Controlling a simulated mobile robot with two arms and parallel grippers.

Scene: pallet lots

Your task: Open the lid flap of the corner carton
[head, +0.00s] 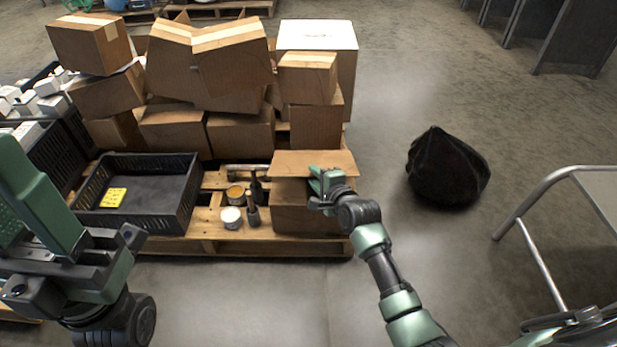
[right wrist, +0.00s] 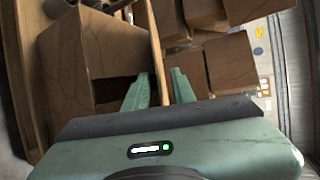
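The corner carton (head: 297,212) is a brown box at the front right corner of the wooden pallet. Its lid flap (head: 305,160) is a flat brown panel at the carton's top, tilted up from it. In the right wrist view the flap (right wrist: 155,40) shows edge-on between the two green fingers, with a dark gap to its left. My right gripper (head: 322,184) is at the flap's right front edge, and its narrow finger gap appears closed on the flap. My left arm is at the lower left, away from the carton; its fingertips cannot be made out.
Stacked cartons (head: 235,65) stand behind the corner carton. A black crate (head: 150,225), tins (head: 231,218) and dark bottles (head: 252,213) are to its left. A black sack (head: 447,168) and a metal-framed cart (head: 545,190) are to the right, with free floor between.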

